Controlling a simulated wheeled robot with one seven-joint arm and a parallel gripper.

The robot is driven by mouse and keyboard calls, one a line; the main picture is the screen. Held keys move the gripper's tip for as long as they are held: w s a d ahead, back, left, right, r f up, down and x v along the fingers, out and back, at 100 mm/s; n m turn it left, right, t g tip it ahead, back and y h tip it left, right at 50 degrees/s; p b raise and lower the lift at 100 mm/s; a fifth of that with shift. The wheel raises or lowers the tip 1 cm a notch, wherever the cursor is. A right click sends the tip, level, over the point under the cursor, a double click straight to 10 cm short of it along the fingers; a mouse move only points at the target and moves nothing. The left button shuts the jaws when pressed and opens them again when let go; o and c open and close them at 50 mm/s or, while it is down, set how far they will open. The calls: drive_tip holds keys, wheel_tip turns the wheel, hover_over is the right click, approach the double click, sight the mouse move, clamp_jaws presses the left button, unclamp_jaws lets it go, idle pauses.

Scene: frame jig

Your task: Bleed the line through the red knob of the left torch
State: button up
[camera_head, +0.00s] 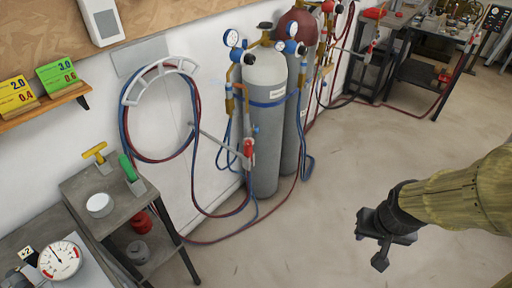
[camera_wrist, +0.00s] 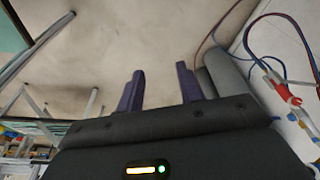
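The left torch, with a red part that looks like its knob (camera_head: 248,148), hangs at the end of a grey wall arm in front of the gas cylinders in the head view. Its finer parts are too small to tell. A red part with blue and red hoses also shows at the right edge of the wrist view (camera_wrist: 287,94); I cannot tell for sure that it is the same torch. My gripper (camera_head: 371,244) is over open floor, to the right of the torch and well apart from it. In the wrist view its two fingers (camera_wrist: 160,88) are spread with only floor between them.
A grey cylinder (camera_head: 266,120) and a red-topped one (camera_head: 297,27) stand by the wall. Looped hoses (camera_head: 160,158) hang left and trail across the floor. A small grey table (camera_head: 82,182) is at left, a workbench (camera_head: 420,75) at back right. The middle floor is clear.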

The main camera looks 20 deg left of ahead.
drive_tip(key=shift+o, duration=1.1)
drive_tip(key=shift+w+a+f, duration=0.1)
drive_tip(key=shift+w, duration=0.05)
drive_tip(key=w+a+f+n+t+y+b, duration=0.2)
drive_tip(key=w+a+f+t+b, duration=0.45)
drive_tip(key=w+a, duration=0.65)
drive_tip(key=a+f+n+t+y+b, duration=0.1)
drive_tip(key=a+t+y+b, duration=0.1)
drive_tip(key=a, duration=0.7)
drive_tip(key=s+a+n+t+y+b, duration=0.1)
drive_tip(key=a+n+t+y+b, duration=0.1)
drive_tip(key=a, duration=0.6)
drive_tip(key=t+y+b, duration=0.1)
drive_tip(key=t+y, duration=0.1)
drive_tip(key=t, duration=0.1)
drive_tip(key=shift+a+f, duration=0.35)
drive_tip(key=shift+a, duration=0.05)
